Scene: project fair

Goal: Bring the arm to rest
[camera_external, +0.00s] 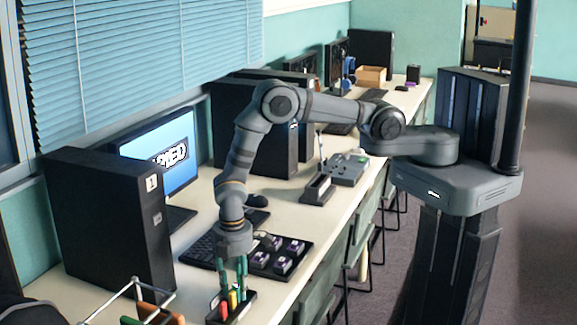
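My grey arm rises from the rail carriage (455,185) at the right, bends over the desk and drops toward its near part. My gripper (232,265) hangs pointing down at the front, just above or among the upright items in a dark pen holder (236,312). Slim teal and green shapes show below the wrist. I cannot tell which are fingers and which are pens, or whether the gripper is open or touches anything.
A black computer tower (108,225), a lit monitor (160,160) and a keyboard (202,250) stand close by on the left. A dark tray with purple-topped pieces (280,255) lies right of the wrist. A wire rack (135,298) is at the front. The aisle floor (545,250) is clear.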

